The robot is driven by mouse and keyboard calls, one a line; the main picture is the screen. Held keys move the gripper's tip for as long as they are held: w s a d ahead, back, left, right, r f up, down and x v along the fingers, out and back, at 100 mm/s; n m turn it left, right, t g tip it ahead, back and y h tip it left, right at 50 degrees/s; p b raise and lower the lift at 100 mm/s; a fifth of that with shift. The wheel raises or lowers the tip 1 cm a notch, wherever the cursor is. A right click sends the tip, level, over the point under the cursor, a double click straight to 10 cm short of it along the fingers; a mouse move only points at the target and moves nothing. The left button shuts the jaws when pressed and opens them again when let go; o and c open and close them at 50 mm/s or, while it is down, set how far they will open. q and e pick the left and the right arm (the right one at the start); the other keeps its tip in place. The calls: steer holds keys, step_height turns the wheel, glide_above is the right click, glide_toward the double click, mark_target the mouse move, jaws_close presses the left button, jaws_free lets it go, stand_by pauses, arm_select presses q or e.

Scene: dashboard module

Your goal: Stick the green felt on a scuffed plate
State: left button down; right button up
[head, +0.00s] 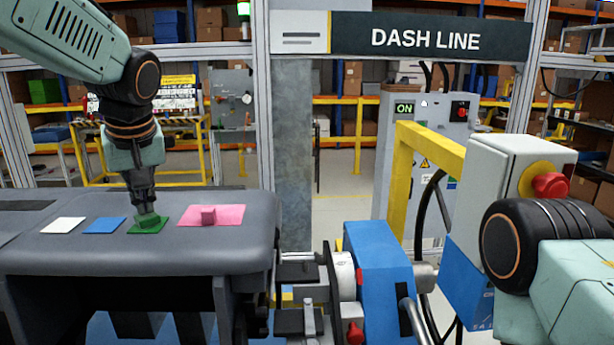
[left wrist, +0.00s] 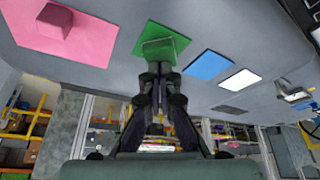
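The green felt (head: 150,228) is a flat square with a green block-shaped grip on top, on the grey dashboard module (head: 190,255). In the left wrist view, the green felt (left wrist: 178,35) lies between a pink piece and a blue one. My left gripper (head: 146,212) points down at the grip; its fingertips (left wrist: 161,70) are right at the block in the left wrist view. Whether they press on it cannot be told. My right gripper is outside the views. I cannot make out a scuffed plate by its marks.
A pink square with a pink block (head: 228,214), a blue square (head: 105,226) and a white square (head: 64,225) lie on the module. A dark patch (left wrist: 229,109) lies beyond the white one. Blue and white machinery (head: 378,280) stands right of the module.

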mark_target(146, 217)
arm_select(q)
steer(key=shift+s+f, duration=0.2)
steer(key=shift+f, duration=0.4)
stand_by(0.6)
steer(key=shift+r, duration=0.1)
steer(key=r+p, duration=0.2)
steer(key=shift+w+r+p, duration=0.2)
steer(key=shift+r+p, duration=0.1)
steer(key=shift+r, duration=0.1)
step_height(146, 217, up, 3)
steer(key=p, duration=0.2)
steer(key=shift+s+r+p, duration=0.1)
steer(key=shift+s+p, duration=0.05)
steer(key=shift+p, duration=0.2)
step_height(146, 217, up, 2)
steer(key=shift+r+p, duration=0.15)
steer(key=shift+p, duration=0.9)
